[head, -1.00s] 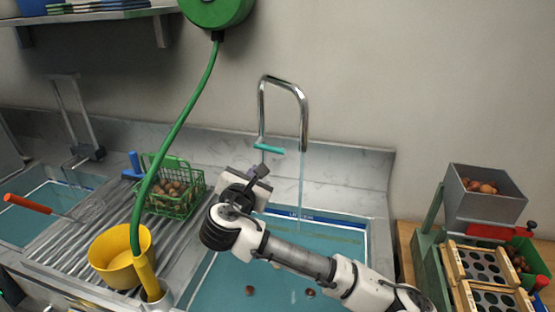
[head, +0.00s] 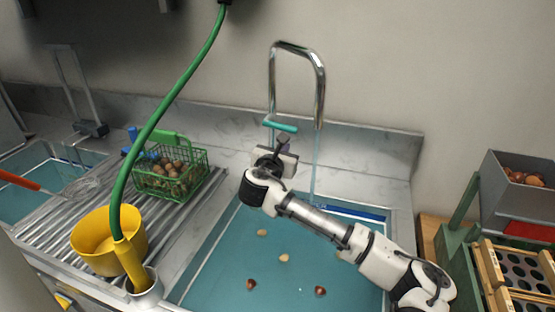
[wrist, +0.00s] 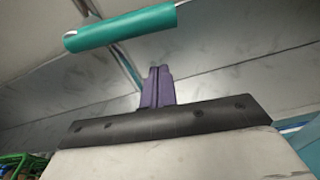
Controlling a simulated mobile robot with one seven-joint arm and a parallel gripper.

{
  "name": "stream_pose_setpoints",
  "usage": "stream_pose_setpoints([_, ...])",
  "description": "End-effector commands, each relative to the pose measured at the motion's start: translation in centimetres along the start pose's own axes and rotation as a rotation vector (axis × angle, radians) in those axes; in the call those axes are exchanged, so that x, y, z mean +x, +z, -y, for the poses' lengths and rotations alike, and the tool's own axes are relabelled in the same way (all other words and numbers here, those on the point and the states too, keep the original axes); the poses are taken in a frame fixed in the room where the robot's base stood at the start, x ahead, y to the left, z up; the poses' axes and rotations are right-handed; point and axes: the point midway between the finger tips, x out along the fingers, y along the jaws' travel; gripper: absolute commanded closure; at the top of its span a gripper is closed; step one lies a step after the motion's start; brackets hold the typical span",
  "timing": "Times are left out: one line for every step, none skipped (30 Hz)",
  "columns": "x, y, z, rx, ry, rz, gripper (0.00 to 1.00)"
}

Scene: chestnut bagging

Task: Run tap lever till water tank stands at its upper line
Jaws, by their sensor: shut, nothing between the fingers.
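The teal tap lever (head: 281,126) sits low on the chrome tap (head: 320,90); it also crosses the top of the wrist view (wrist: 120,27). A thin stream of water (head: 315,165) falls from the spout. The water tank (head: 193,283) is the right-hand basin, with teal-looking water and a blue band (head: 350,210) along its back wall; the exact level against the band is unclear. My gripper (head: 282,147) is shut and empty just below the lever. Its purple fingers (wrist: 158,85) appear apart from the lever in the wrist view.
Several chestnuts lie in the tank. A green basket of chestnuts (head: 168,178) and a yellow bucket (head: 90,232) stand on the ribbed drainer at left. A green hose (head: 160,110) hangs in front. A grey bin (head: 515,195) and wooden trays stand at right.

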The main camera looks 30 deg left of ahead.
Motion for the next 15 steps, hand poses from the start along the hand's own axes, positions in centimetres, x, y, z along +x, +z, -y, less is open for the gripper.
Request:
stream_pose_setpoints([-0.7, 1.9, -0.2, 0.001, 0.005, 0.003, 1.00])
stream_pose_setpoints([-0.9, 2.3, -0.2, 0.001, 0.005, 0.003, 1.00])
stream_pose_setpoints([-1.1, 2.7, -0.2, 0.001, 0.005, 0.003, 1.00])
stream_pose_setpoints([-1.2, 2.9, -0.2, 0.000, 0.004, 0.003, 1.00])
stream_pose_setpoints([-1.3, 3.2, -0.2, 0.000, 0.004, 0.003, 1.00])
stream_pose_setpoints([-1.4, 3.4, -0.1, 0.000, 0.003, 0.003, 1.00])
stream_pose_setpoints([-1.4, 3.5, -0.1, 0.000, 0.003, 0.002, 1.00])
stream_pose_setpoints([-1.5, 3.6, -0.1, 0.000, 0.003, 0.002, 1.00])
stream_pose_setpoints([-1.5, 3.7, -0.1, 0.000, 0.003, 0.002, 1.00])
stream_pose_setpoints([-1.6, 3.8, -0.1, 0.000, 0.003, 0.002, 1.00])
stream_pose_setpoints([-1.6, 3.8, -0.1, 0.000, 0.003, 0.002, 1.00])
stream_pose_setpoints([-1.6, 3.8, -0.1, 0.000, 0.003, 0.002, 1.00])
stream_pose_setpoints([-1.6, 3.8, -0.1, 0.000, 0.003, 0.002, 1.00])
stream_pose_setpoints([-1.6, 3.8, -0.1, 0.000, 0.003, 0.002, 1.00])
stream_pose_setpoints([-1.6, 3.7, -0.1, 0.000, 0.003, 0.002, 1.00])
